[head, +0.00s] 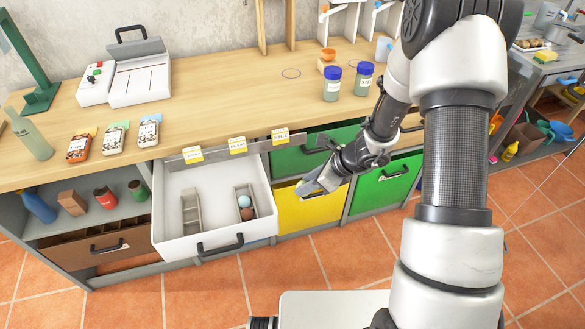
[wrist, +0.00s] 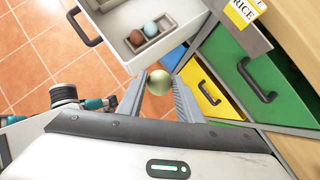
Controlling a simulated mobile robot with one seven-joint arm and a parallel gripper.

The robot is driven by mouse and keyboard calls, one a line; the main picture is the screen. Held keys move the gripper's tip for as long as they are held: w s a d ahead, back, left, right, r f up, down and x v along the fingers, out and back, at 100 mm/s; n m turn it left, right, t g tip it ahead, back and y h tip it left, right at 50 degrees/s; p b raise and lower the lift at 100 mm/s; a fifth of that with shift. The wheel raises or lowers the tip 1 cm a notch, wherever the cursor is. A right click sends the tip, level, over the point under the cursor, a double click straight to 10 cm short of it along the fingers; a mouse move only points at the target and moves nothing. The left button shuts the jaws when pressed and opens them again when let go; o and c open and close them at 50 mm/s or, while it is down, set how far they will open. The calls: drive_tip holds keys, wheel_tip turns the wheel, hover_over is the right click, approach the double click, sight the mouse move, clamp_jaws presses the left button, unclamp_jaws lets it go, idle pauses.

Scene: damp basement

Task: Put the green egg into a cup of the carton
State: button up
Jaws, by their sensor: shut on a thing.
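The green egg (wrist: 159,82) is held between the fingertips of my gripper (wrist: 159,88) in the wrist view. In the head view my gripper (head: 318,182) is in front of the yellow drawer, right of the open white drawer; I cannot make out the egg there. A grey-brown carton (head: 240,188) lies in the right part of the white drawer. It holds a blue egg (head: 244,201) and a brown egg (head: 248,213), and its far end looks empty. The carton also shows in the wrist view (wrist: 126,52), beyond the held egg and apart from it.
The white drawer (head: 168,238) is pulled out, with a second grey divided holder (head: 191,212) at its left. The yellow drawer (head: 305,212) and green drawers (head: 385,184) are shut.

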drive_tip(key=shift+s+d+r+h+p, duration=0.15)
drive_tip(key=shift+d+r+h+p, duration=0.05)
drive_tip(key=shift+d+h+p, duration=0.1)
drive_tip(key=w+a+f+p, duration=0.1)
drive_tip(key=a+f+p, duration=0.1)
drive_tip(key=a, duration=1)
drive_tip(key=w+a+f+p, duration=0.2)
drive_tip(key=a+p, duration=0.3)
drive_tip(key=a, duration=0.8)
drive_tip(key=w+a+f+p, duration=0.2)
drive_tip(key=a+p, duration=0.2)
drive_tip(key=a, duration=0.9)
drive_tip(key=shift+f, duration=0.2)
drive_tip(key=shift+w+a, duration=0.1)
drive_tip(key=shift+a, duration=0.05)
drive_tip(key=shift+w+a+b, duration=0.25)
drive_tip(key=shift+a+b, duration=0.25)
drive_tip(key=shift+b, duration=0.05)
drive_tip(key=shift+b, duration=0.35)
